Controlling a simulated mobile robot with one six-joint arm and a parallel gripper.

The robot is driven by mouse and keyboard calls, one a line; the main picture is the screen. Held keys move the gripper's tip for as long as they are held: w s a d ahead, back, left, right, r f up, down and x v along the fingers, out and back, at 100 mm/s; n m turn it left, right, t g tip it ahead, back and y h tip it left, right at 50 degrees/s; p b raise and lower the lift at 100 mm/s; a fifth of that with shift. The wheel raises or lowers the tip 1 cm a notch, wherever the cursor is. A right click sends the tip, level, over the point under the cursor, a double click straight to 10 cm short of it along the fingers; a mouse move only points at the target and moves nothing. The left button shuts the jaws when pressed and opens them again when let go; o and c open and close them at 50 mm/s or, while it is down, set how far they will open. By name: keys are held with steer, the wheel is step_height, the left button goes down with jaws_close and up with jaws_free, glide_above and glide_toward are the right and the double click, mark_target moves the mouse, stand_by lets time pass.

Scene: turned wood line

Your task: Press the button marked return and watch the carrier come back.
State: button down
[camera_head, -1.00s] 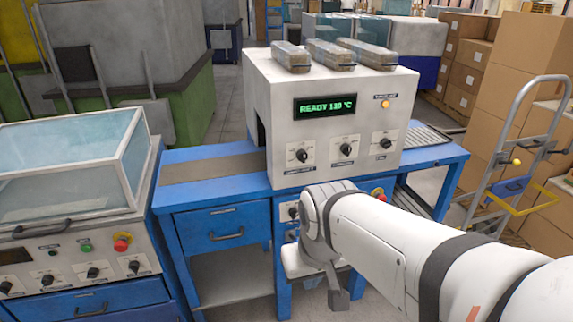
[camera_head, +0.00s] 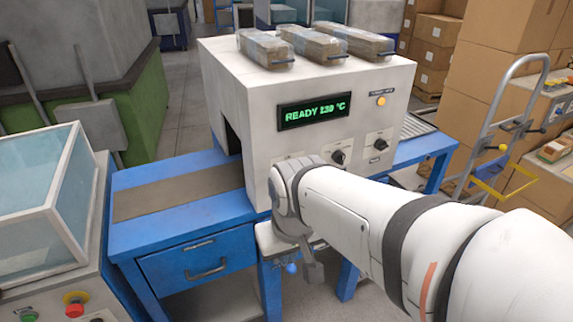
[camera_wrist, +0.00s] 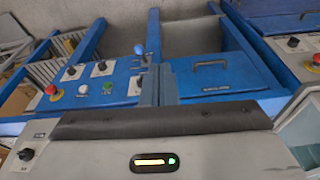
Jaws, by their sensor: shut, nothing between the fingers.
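In the wrist view, which is turned upside down, a blue control panel (camera_wrist: 124,88) carries a white button (camera_wrist: 83,89), a green button (camera_wrist: 107,88), a red stop button (camera_wrist: 51,90) and black knobs (camera_wrist: 100,67). The labels are too small to read, so I cannot tell which one is marked return. In the head view my arm hides this panel. My gripper (camera_head: 315,272) hangs low in front of the blue bench, shut and empty, apart from the buttons as far as I can see. I cannot make out a carrier.
The white machine (camera_head: 222,85) shows a green READY display (camera_head: 313,111) and bears wrapped blocks (camera_head: 264,48). A belt (camera_head: 175,190) enters its left side. A blue-knobbed lever (camera_wrist: 139,49) rises beside the panel. A hand truck (camera_head: 497,110) and cartons (camera_head: 510,55) stand right.

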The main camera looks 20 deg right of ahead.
steer(key=w+d+f+m+t+h+p, duration=0.15)
steer(key=w+d+f+m, duration=0.25)
steer(key=w+d+m, duration=0.4)
steer(key=w+d+f+m+t+h+p, duration=0.1)
steer(key=w+d+f+m+p, duration=0.2)
steer(key=w+d, duration=0.6)
steer(key=s+d+f+m+t+p, duration=0.1)
steer(key=d+f+m+t+p, duration=0.1)
steer(key=d+f+m, duration=0.5)
steer(key=s+d+f+m+t+y+p, duration=0.1)
steer(key=s+d+f+m+t+p, duration=0.1)
steer(key=d+f+m, duration=0.5)
step_height(320, 180, down, 4)
steer(key=shift+s+d+r, duration=0.1)
steer(key=shift+s+d, duration=0.15)
steer(key=shift+d, duration=0.05)
steer(key=shift+w, duration=0.15)
steer(key=w, duration=0.8)
steer(key=shift+w+a, duration=0.25)
steer(key=shift+a, duration=0.1)
